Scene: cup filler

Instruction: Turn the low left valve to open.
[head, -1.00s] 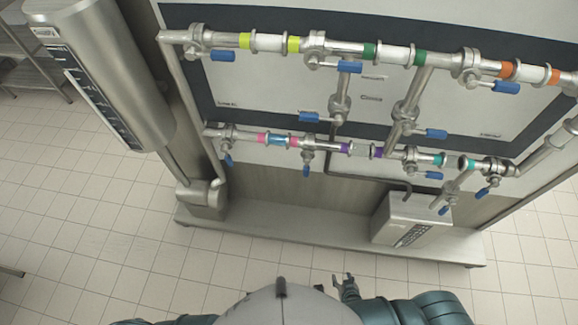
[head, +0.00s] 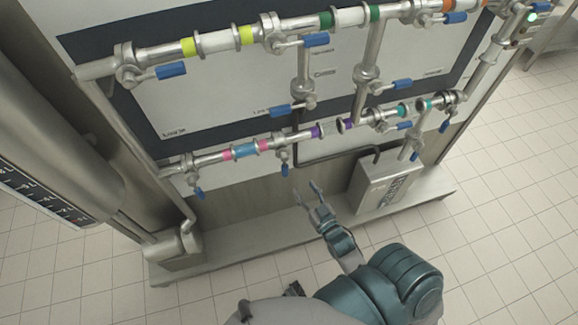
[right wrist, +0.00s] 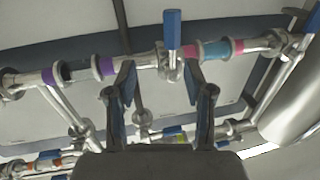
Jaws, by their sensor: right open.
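On the low pipe of the rack, the leftmost valve (head: 192,181) has a blue handle (head: 199,194) hanging down. A second low valve (head: 282,155) to its right also has a blue handle (head: 284,169) hanging down, across the pipe. In the right wrist view, which is upside down, this second valve's blue handle (right wrist: 172,29) points up beyond the fingers, and the leftmost valve (right wrist: 275,40) is at the right. My right gripper (head: 305,189) is open and empty, below and slightly right of the second low valve, apart from it. Its spread fingers (right wrist: 161,72) frame the pipe. My left gripper is out of view.
Upper pipes with blue-handled valves (head: 171,71) run above. A metal box (head: 385,182) stands on the rack's base ledge (head: 240,242) at the right. A large steel cylinder (head: 50,110) stands at the left. Tiled floor (head: 490,235) is clear in front.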

